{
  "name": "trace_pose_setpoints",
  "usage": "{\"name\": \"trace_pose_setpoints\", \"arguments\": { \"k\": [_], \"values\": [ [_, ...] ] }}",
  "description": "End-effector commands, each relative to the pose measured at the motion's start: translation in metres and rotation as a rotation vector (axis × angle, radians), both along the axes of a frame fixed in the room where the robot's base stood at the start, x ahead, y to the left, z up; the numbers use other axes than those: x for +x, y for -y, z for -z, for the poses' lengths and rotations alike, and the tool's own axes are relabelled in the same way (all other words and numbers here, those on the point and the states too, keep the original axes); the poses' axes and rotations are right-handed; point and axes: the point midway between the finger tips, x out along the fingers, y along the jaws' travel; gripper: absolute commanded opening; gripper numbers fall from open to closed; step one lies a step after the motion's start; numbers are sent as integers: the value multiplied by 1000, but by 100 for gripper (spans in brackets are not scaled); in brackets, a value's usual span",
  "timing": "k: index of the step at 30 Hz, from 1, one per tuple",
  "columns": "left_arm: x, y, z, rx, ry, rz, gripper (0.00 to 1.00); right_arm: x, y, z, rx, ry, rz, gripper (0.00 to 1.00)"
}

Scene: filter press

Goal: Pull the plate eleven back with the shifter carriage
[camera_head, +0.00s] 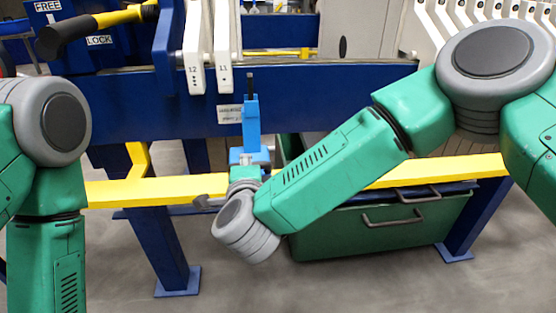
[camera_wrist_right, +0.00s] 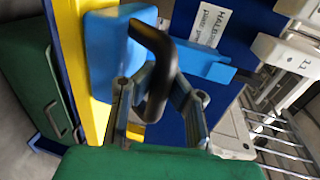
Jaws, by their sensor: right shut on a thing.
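The light blue shifter carriage (camera_head: 251,125) sits on the yellow rail, in front of the blue beam and below plate eleven. Its upright arm ends in a thin dark tip just under and right of plate eleven (camera_head: 223,55). Plate eleven, white and marked 11, stands beside plate twelve (camera_head: 194,50), with a narrow gap between them. My right gripper (camera_wrist_right: 158,84) is shut on the carriage's black bent handle (camera_wrist_right: 150,40). In the head view my wrist hides most of this grip. In the right wrist view plate eleven's end (camera_wrist_right: 283,50) shows at the right. My left gripper is out of view.
The yellow rail (camera_head: 125,193) runs across the front. A green bin (camera_head: 345,234) with grey handles stands below it. A row of white plates (camera_head: 425,25) is at the upper right. A yellow-and-black lever (camera_head: 75,32) is by the FREE/LOCK signs at the upper left.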

Motion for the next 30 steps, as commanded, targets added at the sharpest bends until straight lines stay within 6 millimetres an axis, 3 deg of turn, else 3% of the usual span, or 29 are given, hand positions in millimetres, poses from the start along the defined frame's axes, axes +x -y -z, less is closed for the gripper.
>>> {"name": "trace_pose_setpoints", "arguments": {
  "k": [1, 16, 19, 20, 30],
  "values": [
    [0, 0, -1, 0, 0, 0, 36, -8, -7, 8, -8, -19, -15, 0],
    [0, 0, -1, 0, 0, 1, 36, -8, -15, 9, -5, -21, -13, 0],
    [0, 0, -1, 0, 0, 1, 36, -8, -16, 9, -6, -19, -14, 33],
    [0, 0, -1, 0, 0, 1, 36, -8, -16, 8, -7, -18, -14, 36],
    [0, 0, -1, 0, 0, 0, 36, -2, -11, 5, -2, -10, -5, 36]
  ]
}}
